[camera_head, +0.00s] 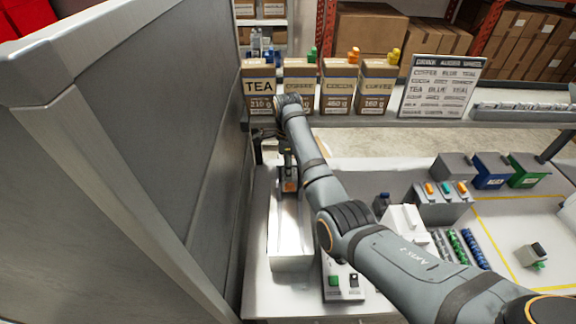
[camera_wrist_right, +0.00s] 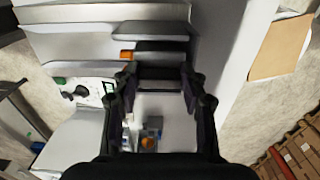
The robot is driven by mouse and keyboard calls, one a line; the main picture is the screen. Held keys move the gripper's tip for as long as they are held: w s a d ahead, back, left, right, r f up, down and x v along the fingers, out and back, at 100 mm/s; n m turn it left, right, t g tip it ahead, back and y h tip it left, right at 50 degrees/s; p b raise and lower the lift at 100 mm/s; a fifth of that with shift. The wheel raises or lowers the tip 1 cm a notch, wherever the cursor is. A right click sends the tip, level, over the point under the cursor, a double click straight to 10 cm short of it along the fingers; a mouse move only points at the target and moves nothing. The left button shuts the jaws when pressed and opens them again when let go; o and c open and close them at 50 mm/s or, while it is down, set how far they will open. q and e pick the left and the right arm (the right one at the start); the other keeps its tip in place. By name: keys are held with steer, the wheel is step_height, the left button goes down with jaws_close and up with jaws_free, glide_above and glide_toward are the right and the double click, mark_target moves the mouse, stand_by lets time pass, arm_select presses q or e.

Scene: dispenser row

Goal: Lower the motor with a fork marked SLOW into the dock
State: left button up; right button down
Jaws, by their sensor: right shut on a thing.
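My right gripper (camera_head: 288,160) reaches down at the left end of the table, in front of the shelf; in the wrist view its two fingers (camera_wrist_right: 158,78) stand apart, closed on a dark piece between them. I take this to be the motor; an orange part (camera_head: 290,186) shows below the gripper in the head view. The SLOW mark cannot be read. A pale, long housing (camera_head: 291,245) stands just under and in front of the gripper. I cannot make out the dock, or whether the motor touches it. My left gripper is not in view.
A tall grey panel (camera_head: 130,130) stands close at the left. Paper bags (camera_head: 300,85) and a sign (camera_head: 442,88) stand on the shelf. A stand with coloured pieces (camera_head: 443,200) and blue and green bins (camera_head: 492,172) are at the right. A small block (camera_head: 531,255) lies within yellow lines.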

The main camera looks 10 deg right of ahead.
steer(key=shift+f, duration=0.65)
steer(key=c, duration=0.7)
jaws_free()
steer(key=shift+o, duration=0.2)
step_height(320, 180, up, 8)
steer(key=shift+r, duration=0.2)
steer(key=shift+r, duration=0.1)
